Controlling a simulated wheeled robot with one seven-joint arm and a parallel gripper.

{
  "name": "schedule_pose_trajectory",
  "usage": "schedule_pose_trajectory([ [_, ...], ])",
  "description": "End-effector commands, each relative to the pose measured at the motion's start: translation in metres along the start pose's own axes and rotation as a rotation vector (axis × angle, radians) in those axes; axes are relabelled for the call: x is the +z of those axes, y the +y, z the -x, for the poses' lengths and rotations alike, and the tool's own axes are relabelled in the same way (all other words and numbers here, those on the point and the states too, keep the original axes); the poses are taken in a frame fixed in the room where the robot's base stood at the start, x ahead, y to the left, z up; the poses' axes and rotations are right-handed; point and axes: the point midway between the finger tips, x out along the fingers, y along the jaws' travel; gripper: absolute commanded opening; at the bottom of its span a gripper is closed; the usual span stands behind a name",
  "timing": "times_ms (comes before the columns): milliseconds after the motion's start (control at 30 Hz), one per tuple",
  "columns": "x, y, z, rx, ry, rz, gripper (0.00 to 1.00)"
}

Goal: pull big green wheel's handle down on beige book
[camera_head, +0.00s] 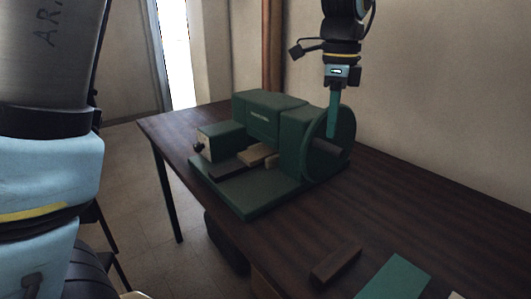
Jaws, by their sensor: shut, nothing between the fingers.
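The big green wheel (344,126) stands upright on the right end of a dark green machine (268,109). Its handle cannot be made out clearly; my gripper covers part of the wheel's upper area. The beige book (258,154) lies flat in the machine's opening, left of the wheel. My gripper (332,132) points straight down, with its teal fingers shut and empty. Its tips overlap the wheel's upper part in the picture; I cannot tell whether they touch it.
The machine's green base plate (246,192) rests on a dark wooden table (400,215). A brown block (336,263) and a flat green piece (396,279) lie near the front edge. The tabletop right of the wheel is clear. A wall (440,90) rises behind.

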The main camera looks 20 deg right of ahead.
Motion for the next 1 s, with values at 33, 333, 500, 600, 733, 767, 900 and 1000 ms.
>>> schedule_pose_trajectory([
  [33, 0.000, 0.000, 0.000, 0.000, 0.000, 0.000, 0.00],
  [333, 0.000, 0.000, 0.000, 0.000, 0.000, 0.000, 0.00],
  [500, 0.000, 0.000, -0.003, 0.000, 0.000, 0.000, 0.00],
  [600, 0.000, 0.000, -0.006, 0.001, 0.000, 0.000, 0.00],
  [733, 0.000, 0.000, -0.010, 0.001, 0.000, 0.000, 0.00],
  [767, 0.000, 0.000, -0.010, 0.001, 0.000, 0.000, 0.00],
  [900, 0.000, 0.000, -0.015, 0.001, 0.000, 0.000, 0.00],
  [1000, 0.000, 0.000, -0.017, 0.001, 0.000, 0.000, 0.00],
])
